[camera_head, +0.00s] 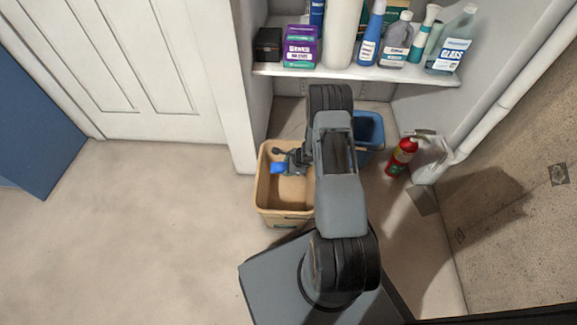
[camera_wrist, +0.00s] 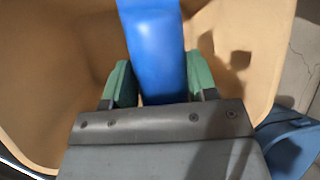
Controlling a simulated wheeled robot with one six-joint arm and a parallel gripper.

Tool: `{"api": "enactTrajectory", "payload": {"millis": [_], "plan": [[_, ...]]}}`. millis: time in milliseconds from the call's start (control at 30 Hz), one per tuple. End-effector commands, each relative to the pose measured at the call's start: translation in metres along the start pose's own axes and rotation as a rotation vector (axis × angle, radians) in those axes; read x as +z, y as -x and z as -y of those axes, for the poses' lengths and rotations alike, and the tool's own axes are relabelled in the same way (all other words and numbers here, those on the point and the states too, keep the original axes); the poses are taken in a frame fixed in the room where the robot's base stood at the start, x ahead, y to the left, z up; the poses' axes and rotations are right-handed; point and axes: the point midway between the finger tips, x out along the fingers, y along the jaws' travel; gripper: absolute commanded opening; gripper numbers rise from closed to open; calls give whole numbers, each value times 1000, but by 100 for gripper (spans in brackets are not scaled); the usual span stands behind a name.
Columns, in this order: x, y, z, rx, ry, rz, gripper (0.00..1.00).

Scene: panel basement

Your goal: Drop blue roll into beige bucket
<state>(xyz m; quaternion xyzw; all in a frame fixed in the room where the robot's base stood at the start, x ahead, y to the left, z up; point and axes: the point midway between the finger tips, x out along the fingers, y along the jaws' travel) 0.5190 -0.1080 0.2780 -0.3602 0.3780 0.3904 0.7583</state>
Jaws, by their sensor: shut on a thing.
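The blue roll (camera_wrist: 155,45) is held between the green fingers of my gripper (camera_wrist: 160,85) in the wrist view. In the head view the blue roll (camera_head: 278,168) shows small above the beige bucket, at the tip of my gripper (camera_head: 287,167). The beige bucket (camera_head: 273,212) stands on the floor beside my arm, and my arm covers its right part. In the wrist view the inner wall of the beige bucket (camera_wrist: 45,60) surrounds the roll on the sides in view. The roll's height relative to the rim is hard to tell.
A blue bucket (camera_head: 369,130) stands to the right of the beige one, partly behind my arm. A red fire extinguisher (camera_head: 402,157) stands farther right. A white shelf (camera_head: 340,73) with several bottles and boxes is above. The floor at left is clear.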

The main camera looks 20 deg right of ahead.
Motion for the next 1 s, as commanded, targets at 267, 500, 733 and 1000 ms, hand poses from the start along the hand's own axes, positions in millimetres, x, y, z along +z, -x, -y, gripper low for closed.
{"api": "enactTrajectory", "payload": {"millis": [267, 500, 733, 1000], "plan": [[0, 1, 0, 0, 0, 0, 67], [0, 0, 0, 0, 0, 0, 82], [0, 5, 0, 0, 0, 0, 82], [2, 52, 2, -2, -2, 0, 82]]}}
